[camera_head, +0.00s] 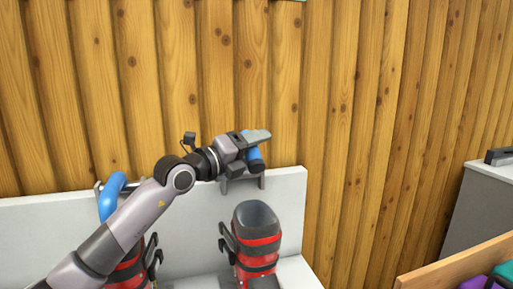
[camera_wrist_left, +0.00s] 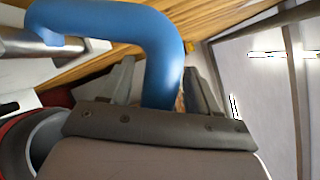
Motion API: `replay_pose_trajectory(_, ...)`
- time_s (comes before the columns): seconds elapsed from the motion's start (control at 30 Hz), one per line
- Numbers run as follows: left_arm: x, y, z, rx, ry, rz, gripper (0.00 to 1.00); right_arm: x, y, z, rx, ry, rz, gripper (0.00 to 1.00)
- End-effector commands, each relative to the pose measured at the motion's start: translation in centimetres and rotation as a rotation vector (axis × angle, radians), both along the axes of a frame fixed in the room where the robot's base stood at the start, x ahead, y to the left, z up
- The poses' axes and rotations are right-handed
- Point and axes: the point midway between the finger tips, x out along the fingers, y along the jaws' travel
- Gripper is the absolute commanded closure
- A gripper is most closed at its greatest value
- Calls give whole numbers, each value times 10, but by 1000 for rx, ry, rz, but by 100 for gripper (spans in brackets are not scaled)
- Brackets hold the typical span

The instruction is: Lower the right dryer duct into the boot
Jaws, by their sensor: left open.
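The right dryer duct (camera_head: 255,158) is a blue tube mostly hidden behind my left gripper (camera_head: 258,138) in the head view. It hangs high on the white panel, above the right boot (camera_head: 257,240). In the left wrist view the blue duct (camera_wrist_left: 160,50) bends over and runs down between the two fingers of my left gripper (camera_wrist_left: 162,75). The fingers are open, one on each side of it; whether either touches it I cannot tell. My right gripper is not in view.
A second blue duct (camera_head: 112,194) and a second red-strapped boot (camera_head: 130,272) stand at the left, partly behind my arm. A wooden-edged bin (camera_head: 450,268) and grey cabinet (camera_head: 485,200) are at right.

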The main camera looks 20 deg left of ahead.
Motion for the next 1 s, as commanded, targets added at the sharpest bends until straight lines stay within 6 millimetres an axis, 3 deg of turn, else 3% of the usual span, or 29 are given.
replay_pose_trajectory(0.43,-50,26,-5,2,1,1,39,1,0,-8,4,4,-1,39)
replay_pose_trajectory(1.0,-56,27,-4,-4,-2,-5,39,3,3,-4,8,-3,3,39)
